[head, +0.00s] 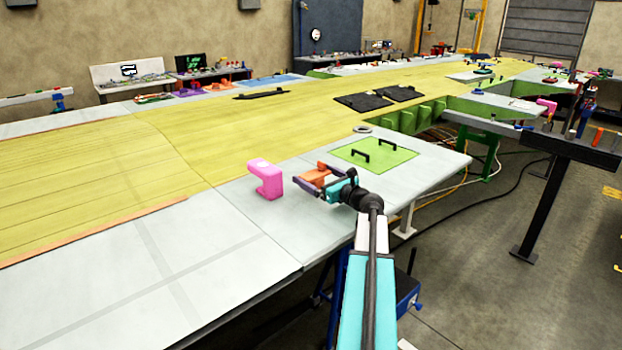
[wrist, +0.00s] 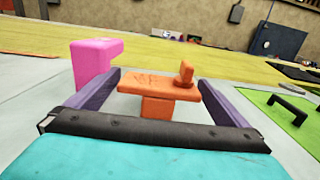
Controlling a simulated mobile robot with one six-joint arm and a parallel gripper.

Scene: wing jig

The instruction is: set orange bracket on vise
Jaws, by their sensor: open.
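The orange bracket (head: 314,178) stands on the pale worktop near its front corner. In the wrist view the bracket (wrist: 158,90) has a flat top, a small upright knob at its right and a narrower foot below. My gripper (wrist: 158,80) is open, with one purple finger on each side of the bracket and visible gaps between. In the head view my gripper (head: 313,176) reaches the bracket from the front right. I cannot make out the vise for certain; a small blue device (head: 586,108) on the dark side table at the far right could be it.
A pink C-shaped block (head: 265,179) stands just left of the bracket, also in the wrist view (wrist: 93,62). A green plate with two black handles (head: 380,153) lies to the right. The long yellow wing panel (head: 230,135) runs behind. The worktop at front left is bare.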

